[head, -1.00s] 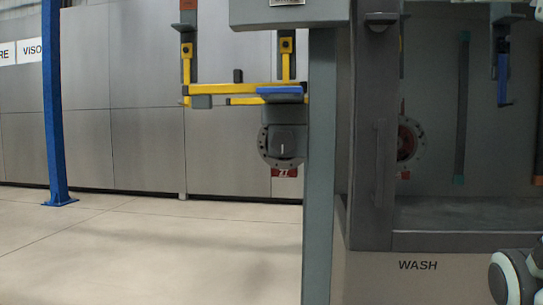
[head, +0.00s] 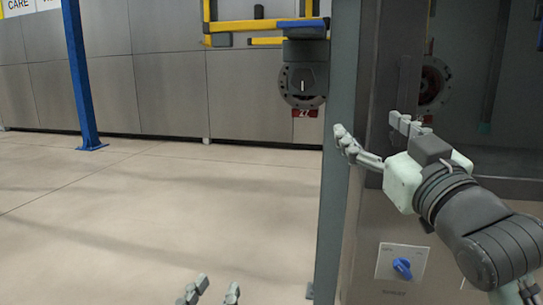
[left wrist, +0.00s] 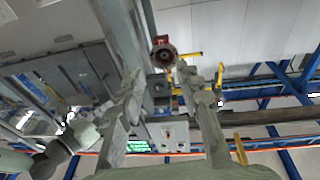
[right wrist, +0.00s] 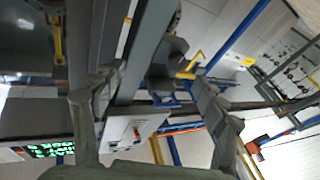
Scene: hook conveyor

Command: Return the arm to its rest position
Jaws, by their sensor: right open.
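My right gripper (head: 374,132) is in the head view at the right, raised in front of the grey post and the wash booth front. Its fingers are apart with nothing between them; the right wrist view also shows the spread fingers (right wrist: 157,85). My left gripper (head: 210,290) shows only its fingertips at the bottom edge of the head view, low over the floor. Its fingers are apart and empty in the left wrist view (left wrist: 163,80). Most of the left arm is out of the head view.
A grey flanged part (head: 303,80) with a red tag hangs on a yellow hook frame (head: 240,25), beyond the grey post (head: 338,190). A blue column (head: 82,80) stands at left; the floor between is clear.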

